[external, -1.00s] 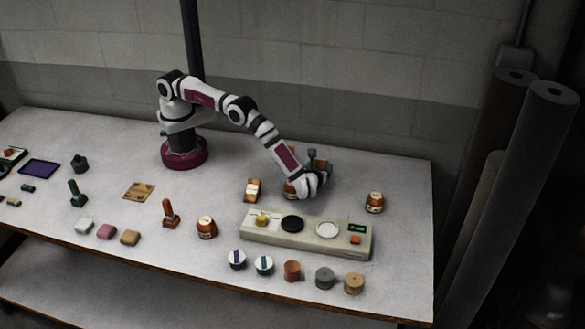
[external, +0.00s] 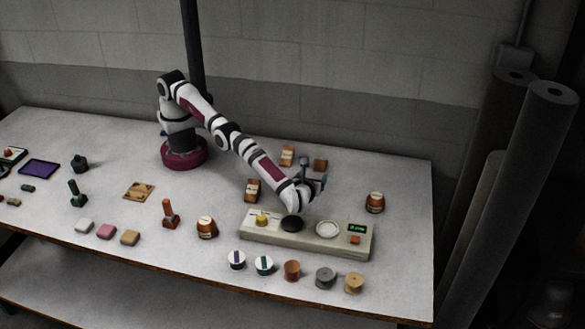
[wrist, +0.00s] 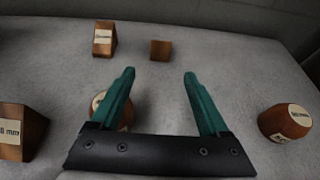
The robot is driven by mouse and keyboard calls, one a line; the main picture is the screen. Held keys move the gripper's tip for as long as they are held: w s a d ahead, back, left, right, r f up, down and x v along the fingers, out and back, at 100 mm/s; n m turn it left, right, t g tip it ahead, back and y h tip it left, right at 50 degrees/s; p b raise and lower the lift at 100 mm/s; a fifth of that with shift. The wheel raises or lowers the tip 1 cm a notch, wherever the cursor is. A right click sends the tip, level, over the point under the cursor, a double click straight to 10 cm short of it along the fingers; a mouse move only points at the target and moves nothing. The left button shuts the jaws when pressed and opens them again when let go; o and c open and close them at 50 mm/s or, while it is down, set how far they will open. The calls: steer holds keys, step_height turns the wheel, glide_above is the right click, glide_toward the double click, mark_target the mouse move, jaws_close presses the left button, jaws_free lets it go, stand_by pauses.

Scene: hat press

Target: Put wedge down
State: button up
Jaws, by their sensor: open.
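Wooden wedge-like blocks with pale labels stand on the table. One block (external: 287,155) is at the back and also shows at the top left of the wrist view (wrist: 104,40). A smaller brown block (external: 320,165) is to its right, ahead of my fingers in the wrist view (wrist: 160,50). Another labelled block (external: 253,190) is left of my wrist and at the left edge of the wrist view (wrist: 18,132). I cannot tell which is the task's wedge. My gripper (wrist: 160,75) is open, with nothing between its green fingers. It is behind the scale panel (external: 300,243).
A brown rounded weight (external: 375,202) stands right of my gripper, and another (external: 206,227) left of the panel. A rounded brown thing (wrist: 97,103) is partly hidden behind my left finger. Several spools line the front. A red-brown stamp (external: 169,215) stands at the left.

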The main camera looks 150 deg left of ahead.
steer(key=s+d+r+n+t+h, duration=0.1)
steer(key=d+r+t+h, duration=0.1)
steer(key=d+r, duration=0.6)
steer(key=s+d+r+t+h, duration=0.2)
steer(key=d+r+t, duration=0.1)
steer(key=r, duration=0.8)
steer(key=s+d+t+h, duration=0.1)
steer(key=s+d, duration=0.3)
steer(key=s, duration=0.4)
steer(key=s+d+f+n+t+h, duration=0.1)
steer(key=s+d+t, duration=0.1)
steer(key=s+d, duration=0.3)
steer(key=s+d+n+t+h, duration=0.1)
steer(key=s+d, duration=0.3)
steer(key=s, duration=0.7)
steer(key=shift+s+d+f+h, duration=0.25)
steer(key=shift+s+f+h, duration=0.1)
steer(key=shift+s+h, duration=0.05)
